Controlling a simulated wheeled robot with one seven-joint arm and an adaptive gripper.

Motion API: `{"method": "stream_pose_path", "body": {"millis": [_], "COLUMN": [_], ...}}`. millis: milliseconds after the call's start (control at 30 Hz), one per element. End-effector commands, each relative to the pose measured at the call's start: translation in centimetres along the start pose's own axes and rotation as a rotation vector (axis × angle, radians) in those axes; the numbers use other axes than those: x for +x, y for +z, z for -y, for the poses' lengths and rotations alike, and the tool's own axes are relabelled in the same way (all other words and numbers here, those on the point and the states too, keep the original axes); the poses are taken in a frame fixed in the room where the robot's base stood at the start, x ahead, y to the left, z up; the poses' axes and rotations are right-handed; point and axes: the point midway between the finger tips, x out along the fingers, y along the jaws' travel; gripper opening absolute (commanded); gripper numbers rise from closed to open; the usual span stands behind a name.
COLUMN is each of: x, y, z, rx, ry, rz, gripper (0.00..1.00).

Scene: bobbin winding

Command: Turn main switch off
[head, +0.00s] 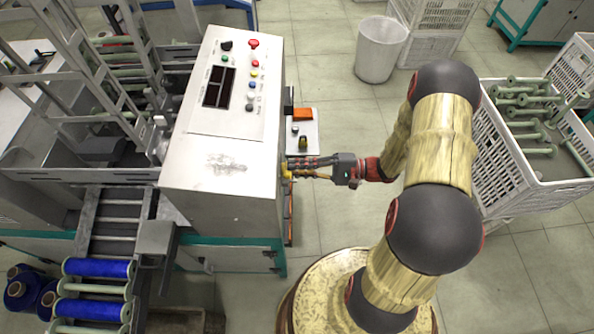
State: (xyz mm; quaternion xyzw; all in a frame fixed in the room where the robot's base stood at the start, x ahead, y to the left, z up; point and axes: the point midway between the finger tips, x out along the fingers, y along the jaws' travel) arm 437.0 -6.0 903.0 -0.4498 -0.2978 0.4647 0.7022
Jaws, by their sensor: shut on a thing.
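The machine's control cabinet (185,165) stands left of centre, with buttons and a dark display on its sloped top. The main switch (286,171) shows only as a small yellow patch on the cabinet's right side. My gripper (292,168) reaches it from the right, with its fingers pointing left and closed at the yellow part. The fingers and the cabinet edge hide most of the switch, so its turned position cannot be seen.
A white bin (381,50) stands at the back. A white crate (497,165) of green bobbins is at the right. Blue bobbins (97,268) lie at lower left.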

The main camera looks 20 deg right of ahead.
Motion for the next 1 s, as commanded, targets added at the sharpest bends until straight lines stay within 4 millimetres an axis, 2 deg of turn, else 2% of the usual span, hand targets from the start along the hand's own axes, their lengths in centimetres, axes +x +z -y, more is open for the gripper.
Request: {"method": "stream_pose_path", "body": {"millis": [200,500,1000], "x": [0.00,0.00,0.01], "y": [-0.09,-0.03,0.06], "z": [-0.19,-0.10,0.03], "rx": [-0.184,-0.363,-0.447], "ry": [0.002,0.002,0.002], "rz": [0.000,0.000,0.000], "gripper": [0.00,0.00,0.00]}}
